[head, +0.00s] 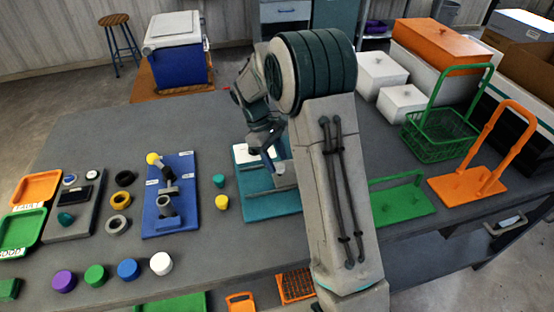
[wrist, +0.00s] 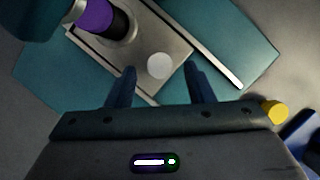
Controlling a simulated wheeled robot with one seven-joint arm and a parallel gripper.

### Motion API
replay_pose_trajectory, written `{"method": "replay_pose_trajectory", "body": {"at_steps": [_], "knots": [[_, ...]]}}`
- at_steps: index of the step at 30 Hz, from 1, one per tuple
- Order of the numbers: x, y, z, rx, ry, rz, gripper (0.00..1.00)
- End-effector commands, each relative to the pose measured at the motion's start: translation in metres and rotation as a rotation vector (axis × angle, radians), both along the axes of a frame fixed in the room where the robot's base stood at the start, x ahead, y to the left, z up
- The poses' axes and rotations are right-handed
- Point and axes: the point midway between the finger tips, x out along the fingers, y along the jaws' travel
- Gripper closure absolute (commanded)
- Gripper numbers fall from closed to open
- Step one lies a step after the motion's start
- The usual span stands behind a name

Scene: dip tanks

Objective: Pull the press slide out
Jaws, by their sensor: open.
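The press stands on a teal base board (head: 272,205) in the middle of the bench, partly hidden behind my arm. In the wrist view the teal board (wrist: 60,80) carries a grey metal plate (wrist: 178,45), which looks like the press slide, with a pale round disc (wrist: 158,66) on it. A purple and black cylinder (wrist: 98,18) stands over the plate's far left part. My gripper (wrist: 160,78) is open, its two blue fingers apart at the plate's near edge, with the disc just beyond and between the tips. I cannot tell whether they touch anything. In the head view my gripper (head: 270,166) is over the board.
A yellow knob (wrist: 274,111) is right of my gripper in the wrist view. In the head view, a blue board with a fixture (head: 170,222) stands left, a green stand (head: 405,204) and orange stand (head: 466,184) right. Several coloured caps lie at the front left.

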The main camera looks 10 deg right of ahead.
Motion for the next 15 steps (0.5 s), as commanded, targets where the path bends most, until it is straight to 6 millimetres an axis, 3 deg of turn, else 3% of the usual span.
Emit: {"method": "replay_pose_trajectory", "body": {"at_steps": [13,15], "knots": [[-0.0035,-0.0033,-0.0113,0.0,0.0,0.0,0.52],[-0.0034,-0.0033,-0.0112,0.0,0.0,0.0,0.69]]}}
